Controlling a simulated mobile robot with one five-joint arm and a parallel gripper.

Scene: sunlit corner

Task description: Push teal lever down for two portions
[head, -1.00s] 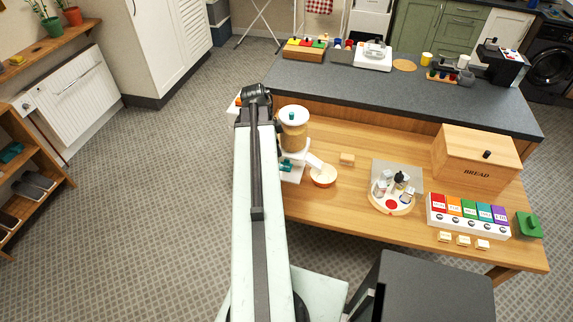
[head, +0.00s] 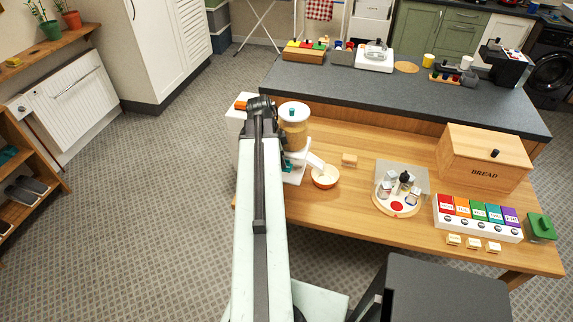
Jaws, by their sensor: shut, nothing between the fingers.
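A dispenser stands on the wooden table's left part, with a white lid and teal knob, a tan-filled hopper (head: 296,136) and a white base. Its teal lever (head: 287,163) shows low on its left side, partly covered by my arm. A white spout slopes right from it to an orange-brown bowl (head: 325,178) with pale contents. My long pale arm reaches up the picture just left of the dispenser, ending in a dark joint. My gripper is hidden beyond or below that joint, so contact with the lever cannot be told.
A white box with an orange part (head: 240,104) is left of my arm. Bare table lies before the bowl.

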